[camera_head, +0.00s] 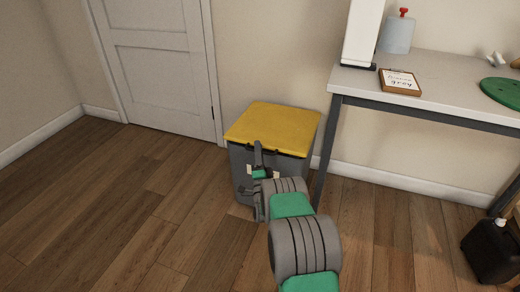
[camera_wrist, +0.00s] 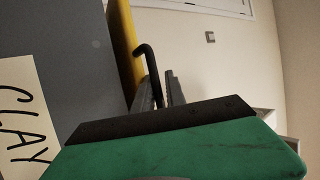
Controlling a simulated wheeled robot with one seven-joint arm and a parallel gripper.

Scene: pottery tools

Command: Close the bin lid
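The bin (camera_head: 241,168) is a dark grey box standing on the floor against the wall, with a yellow lid (camera_head: 272,125) on top. The lid lies across the top and looks flat; I cannot tell whether it sits fully down. My gripper (camera_head: 258,155) is in front of the bin, close to its front face below the lid's front edge. In the wrist view the bin's grey wall (camera_wrist: 75,50) and the lid's yellow edge (camera_wrist: 123,45) run up the left. A black hooked bar (camera_wrist: 151,70) shows near my fingers; whether they touch it or are open is unclear.
A paper label reading CLAY (camera_wrist: 22,120) is on the bin's wall. A workbench (camera_head: 440,82) stands to the right, holding a clipboard (camera_head: 400,82) and a green disc (camera_head: 503,92). A black jug (camera_head: 492,250) is on the floor at right. Floor at left is clear.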

